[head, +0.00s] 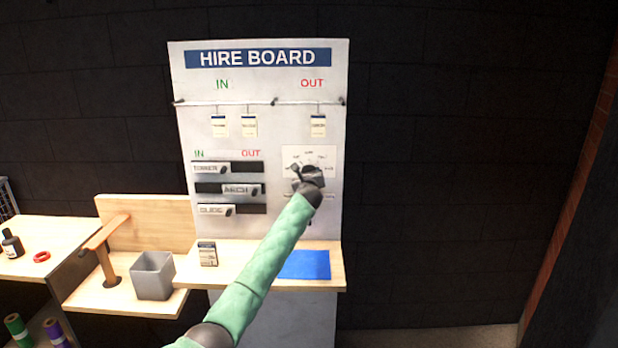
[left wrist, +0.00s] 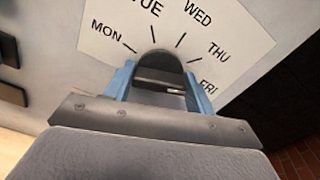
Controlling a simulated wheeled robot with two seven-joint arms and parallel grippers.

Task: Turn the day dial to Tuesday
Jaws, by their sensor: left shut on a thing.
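The day dial's white plate (head: 326,156) is on the right side of the hire board (head: 335,215). In the left wrist view the plate (left wrist: 235,30) shows MON, TUE, WED, THU and FRI with tick marks. The dark rounded knob (left wrist: 158,66) sits between the blue fingers of my left gripper (left wrist: 157,90), which is shut on it. In the head view my left gripper (head: 309,180) covers much of the dial. I cannot tell which day the knob points at. My right gripper is not in view.
Three labelled sliders, including one (head: 238,190) in the middle, lie left of the dial. Tags (head: 318,126) hang from a rail above. A shelf below holds a small card box (head: 207,254) and a blue mat (head: 305,265). A grey bin (head: 153,276) stands on the left.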

